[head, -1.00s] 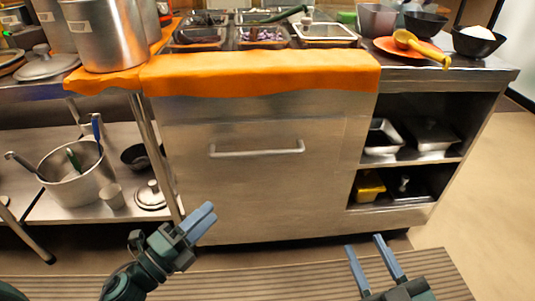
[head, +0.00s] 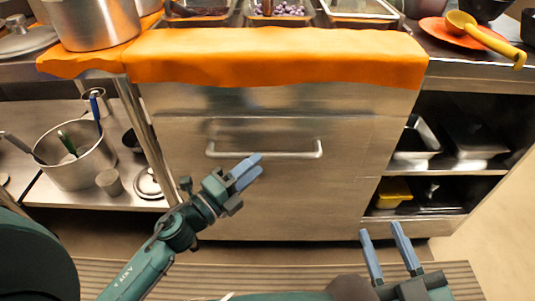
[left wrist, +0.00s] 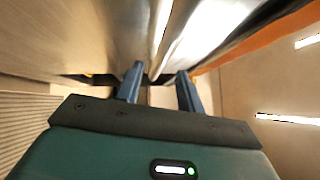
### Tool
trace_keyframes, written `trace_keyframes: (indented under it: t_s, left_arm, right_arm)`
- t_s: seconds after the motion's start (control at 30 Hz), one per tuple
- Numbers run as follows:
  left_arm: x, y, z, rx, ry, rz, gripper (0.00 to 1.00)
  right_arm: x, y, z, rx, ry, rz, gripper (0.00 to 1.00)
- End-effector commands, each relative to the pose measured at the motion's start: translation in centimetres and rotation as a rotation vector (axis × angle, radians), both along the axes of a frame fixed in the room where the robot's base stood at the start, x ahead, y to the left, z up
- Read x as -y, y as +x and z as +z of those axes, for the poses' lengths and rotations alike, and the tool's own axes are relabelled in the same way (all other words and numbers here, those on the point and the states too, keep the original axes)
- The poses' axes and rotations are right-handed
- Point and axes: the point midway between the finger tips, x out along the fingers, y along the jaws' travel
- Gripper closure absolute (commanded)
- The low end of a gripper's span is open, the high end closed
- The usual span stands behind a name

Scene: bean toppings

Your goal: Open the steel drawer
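The steel drawer (head: 285,190) is a wide metal front under the counter, and it looks closed. Its bar handle (head: 265,153) runs level across the upper part of the front. My left gripper (head: 247,172) is open and appears just below the handle in the head view; I cannot tell whether it touches it. In the left wrist view the left gripper's fingers (left wrist: 158,88) are apart with nothing clearly between them, and bright blurred metal lies just beyond. My right gripper (head: 385,245) is open and empty, low in front of the drawer's right side.
An orange cloth (head: 275,56) hangs over the counter edge above the drawer. At left, a lower shelf holds a large steel pot (head: 78,160) with utensils. At right, open shelves hold metal pans and a yellow container (head: 394,193). A striped mat (head: 310,280) covers the floor in front.

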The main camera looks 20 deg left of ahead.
Motion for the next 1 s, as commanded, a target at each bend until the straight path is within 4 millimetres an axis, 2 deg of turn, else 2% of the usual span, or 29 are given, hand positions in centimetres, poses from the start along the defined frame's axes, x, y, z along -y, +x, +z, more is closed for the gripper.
trace_keyframes:
  t_s: [0.1,0.3,0.67,1.0]
  left_arm:
    - [1.1,2.0,0.4,0.003,0.001,-0.001,0.62]
    - [2.1,3.8,0.6,0.001,0.0,0.0,0.62]
    - [2.4,4.3,0.6,-0.001,0.0,0.0,0.62]
    - [2.4,4.3,0.6,-0.001,0.0,0.0,0.88]
  right_arm:
    - [0.0,0.0,0.0,0.0,-0.003,-0.001,0.64]
    - [0.0,0.0,0.0,0.001,-0.007,-0.001,0.64]
    - [0.1,0.0,0.0,0.001,-0.009,-0.002,0.64]
    - [0.1,0.0,0.0,0.0,-0.009,-0.002,0.64]
